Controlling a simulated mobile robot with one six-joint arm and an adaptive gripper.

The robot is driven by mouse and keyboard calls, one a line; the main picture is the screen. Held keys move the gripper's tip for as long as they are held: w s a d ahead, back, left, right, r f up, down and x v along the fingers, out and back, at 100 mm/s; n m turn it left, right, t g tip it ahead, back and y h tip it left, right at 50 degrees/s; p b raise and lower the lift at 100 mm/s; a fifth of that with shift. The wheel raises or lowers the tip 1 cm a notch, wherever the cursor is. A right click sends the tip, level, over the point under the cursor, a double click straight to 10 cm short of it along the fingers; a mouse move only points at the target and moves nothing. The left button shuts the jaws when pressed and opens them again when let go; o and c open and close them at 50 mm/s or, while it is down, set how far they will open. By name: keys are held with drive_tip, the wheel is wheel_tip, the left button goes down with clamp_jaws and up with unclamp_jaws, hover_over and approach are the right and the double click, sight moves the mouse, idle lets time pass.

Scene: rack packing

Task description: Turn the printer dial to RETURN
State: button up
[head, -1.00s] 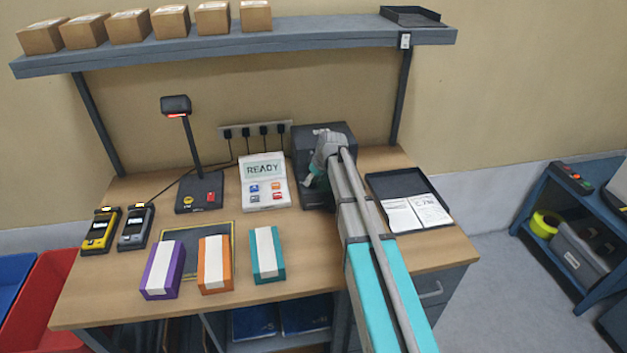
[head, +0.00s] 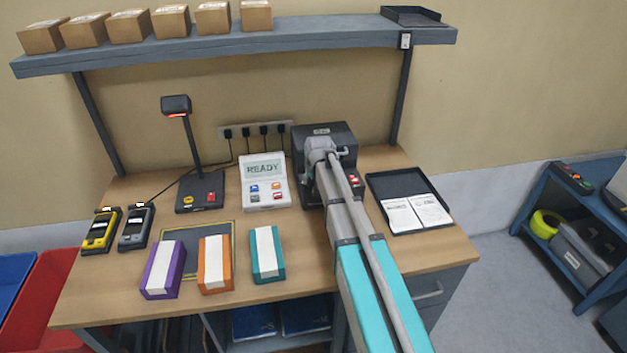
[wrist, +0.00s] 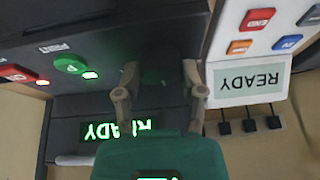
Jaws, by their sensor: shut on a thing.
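The dark printer (head: 338,132) stands at the back of the bench, partly hidden behind my arm. In the wrist view, which is upside down, the printer's dark front (wrist: 62,112) fills the left and middle. It has a green PRINT button (wrist: 70,64), a red button (wrist: 18,73) and a green lit READY display (wrist: 100,130). My gripper (wrist: 158,82) has its two fingers on either side of the dark dial (wrist: 157,68) and is shut on it. The dial's pointer and its position labels cannot be read. In the head view my arm hides the fingertips.
A white panel with a READY screen (head: 264,168) stands close left of the printer. A black tray (head: 425,188) with papers is to the right. A scanner stand (head: 199,192) is further left. Purple, orange and teal boxes (head: 268,255) lie in front.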

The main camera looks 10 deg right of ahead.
drive_tip(key=shift+m+h, duration=0.3)
drive_tip(key=shift+m, duration=0.3)
drive_tip(key=o, duration=1.2)
drive_tip(key=shift+c, duration=0.2)
drive_tip(key=s+g, duration=0.1)
drive_tip(key=s, duration=0.8)
drive_tip(key=s+f+n+g, duration=0.1)
drive_tip(key=s+g, duration=0.1)
drive_tip(key=s, duration=0.8)
drive_tip(key=s+n+g, duration=0.1)
drive_tip(key=s, duration=0.9)
drive_tip(key=shift+s+f+g, duration=0.15)
drive_tip(key=shift+f+g, duration=0.1)
drive_tip(key=shift+g, duration=0.05)
